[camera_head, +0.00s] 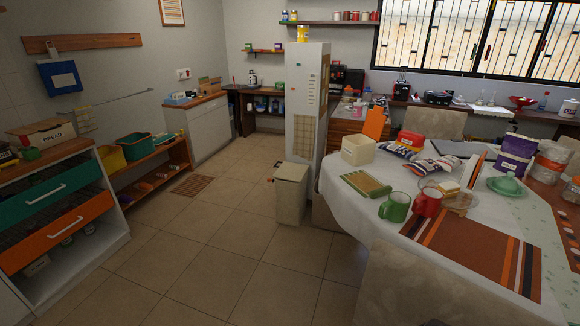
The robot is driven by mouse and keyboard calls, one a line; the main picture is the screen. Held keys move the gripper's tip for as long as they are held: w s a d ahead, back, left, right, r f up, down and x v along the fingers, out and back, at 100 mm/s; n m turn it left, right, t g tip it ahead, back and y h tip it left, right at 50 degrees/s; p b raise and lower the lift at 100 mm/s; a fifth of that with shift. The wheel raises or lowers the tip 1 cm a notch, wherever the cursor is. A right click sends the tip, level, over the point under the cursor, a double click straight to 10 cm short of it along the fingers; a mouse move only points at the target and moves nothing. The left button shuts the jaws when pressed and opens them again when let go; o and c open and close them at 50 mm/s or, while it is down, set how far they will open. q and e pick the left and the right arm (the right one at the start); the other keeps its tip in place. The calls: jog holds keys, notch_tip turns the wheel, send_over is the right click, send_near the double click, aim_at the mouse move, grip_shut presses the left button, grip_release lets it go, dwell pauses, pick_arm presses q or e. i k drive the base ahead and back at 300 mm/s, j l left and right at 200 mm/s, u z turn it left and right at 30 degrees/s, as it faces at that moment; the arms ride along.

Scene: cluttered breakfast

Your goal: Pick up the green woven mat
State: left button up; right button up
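The green woven mat (365,185) lies flat near the left edge of the round table (345,207), which has a white cloth. It is small, with green ends and a tan woven middle, and nothing visible rests on it. Neither of my grippers shows in the head view.
A green mug (394,208) and a red mug (427,203) stand right of the mat. A cream box (357,150) stands behind it. A chair (405,285) is at the table's front; a bin (291,193) stands left of the table.

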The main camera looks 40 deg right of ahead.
aim_at(366, 185)
jog(key=i+z, duration=0.3)
jog(key=i, duration=0.2)
jog(key=i+j+z, duration=0.1)
jog(key=i+z, duration=0.2)
jog(key=i, duration=0.2)
jog(key=i+j+z, duration=0.25)
jog(key=i, duration=0.25)
